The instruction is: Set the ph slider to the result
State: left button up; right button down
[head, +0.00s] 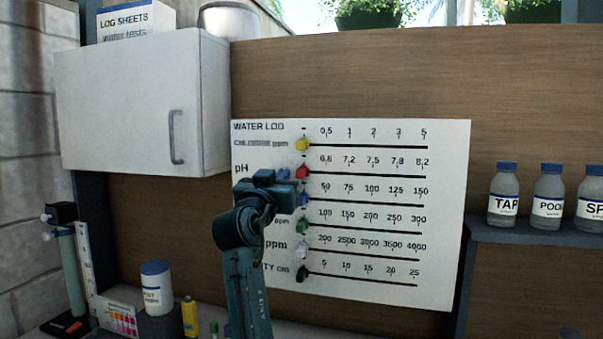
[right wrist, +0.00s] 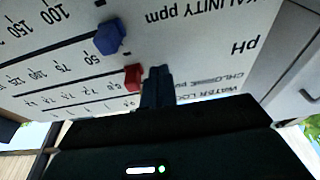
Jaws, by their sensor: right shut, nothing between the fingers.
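The white water log board (head: 395,280) hangs on the wood wall with several slider rows. The red pH slider (head: 302,172) sits at the left end of its line, left of the lowest number. My right gripper (head: 284,175) is shut and empty at the board, just left of the red slider. In the right wrist view, which is upside down, the shut fingertips (right wrist: 158,78) are beside the red slider (right wrist: 133,77). I cannot tell whether they touch it. The blue slider (right wrist: 109,37) is one row away. My left gripper is out of view.
Yellow (head: 302,145), green (head: 301,223) and other sliders stand at their left ends. A white cabinet (head: 130,105) juts out at upper left. A colour chart (head: 122,320) and a lidded jar (head: 157,288) stand at lower left. Bottles (head: 548,200) line the right shelf.

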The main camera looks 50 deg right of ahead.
jog(key=shift+s+d+p, duration=0.15)
jog(key=shift+s+d, duration=1.05)
jog(key=shift+s, duration=1.1)
jog(key=shift+s+d+p, duration=0.2)
jog(key=shift+s+d, duration=1)
jog(key=shift+s, duration=1.15)
jog(key=shift+s+d+p, duration=0.15)
jog(key=shift+s+d, duration=1.05)
jog(key=shift+s, duration=1.1)
jog(key=shift+w+a, duration=0.4)
jog(key=shift+w, duration=0.3)
jog(key=s+a, duration=0.3)
jog(key=a, duration=0.3)
jog(key=shift+s+a+f, duration=0.1)
